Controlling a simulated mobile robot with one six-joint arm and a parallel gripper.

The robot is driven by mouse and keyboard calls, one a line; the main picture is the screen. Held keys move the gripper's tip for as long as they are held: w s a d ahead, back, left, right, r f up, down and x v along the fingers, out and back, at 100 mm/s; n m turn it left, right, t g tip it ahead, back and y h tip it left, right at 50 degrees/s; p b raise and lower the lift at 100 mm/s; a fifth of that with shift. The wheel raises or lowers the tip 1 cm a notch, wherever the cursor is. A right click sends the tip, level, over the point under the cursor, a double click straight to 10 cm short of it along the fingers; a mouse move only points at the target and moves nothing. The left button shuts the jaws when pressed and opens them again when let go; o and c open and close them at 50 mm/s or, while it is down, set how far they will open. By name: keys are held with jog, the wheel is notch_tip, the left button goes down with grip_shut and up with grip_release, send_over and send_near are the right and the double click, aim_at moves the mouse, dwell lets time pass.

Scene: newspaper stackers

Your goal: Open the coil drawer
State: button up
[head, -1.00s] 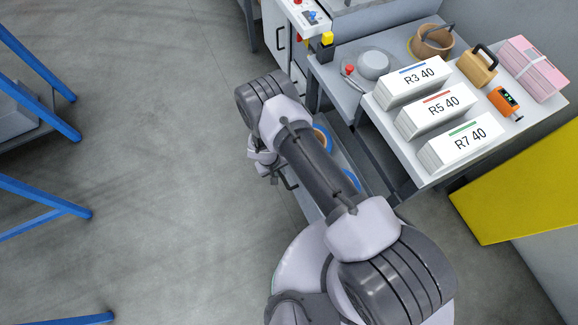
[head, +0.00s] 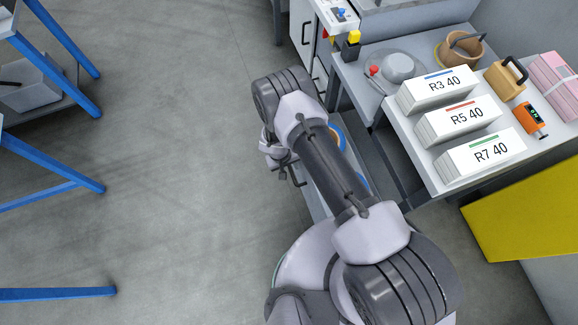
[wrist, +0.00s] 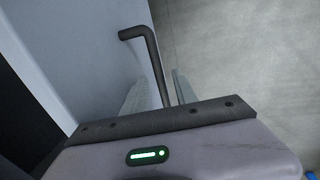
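The coil drawer (head: 314,197) stands out from below the bench in the head view, with an orange-and-blue coil (head: 337,137) and another blue coil (head: 362,182) showing inside. My arm covers much of it. My gripper (head: 277,158) is at the drawer's left front side, partly hidden by my wrist. In the wrist view, the dark bent drawer handle (wrist: 150,52) runs down between the fingers of my gripper (wrist: 160,93). The fingers are close on either side of it and look shut on it. The pale drawer front (wrist: 90,45) is to the left.
The bench (head: 415,172) at right carries white boxes marked R3 40 (head: 438,87), R5 40 (head: 459,118) and R7 40 (head: 490,150). A yellow panel (head: 530,205) stands at lower right. Blue-legged stands (head: 65,45) are at left. The floor (head: 185,150) between is clear.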

jog(key=a+r+p, duration=0.1)
jog(key=r+p, duration=0.1)
jog(key=r, duration=0.6)
jog(key=s+a+r+p, duration=0.1)
jog(key=a+r+p, duration=0.1)
jog(key=r, duration=0.7)
jog(key=shift+s+p, duration=0.15)
jog(key=shift+p, duration=0.7)
jog(key=shift+r, duration=0.1)
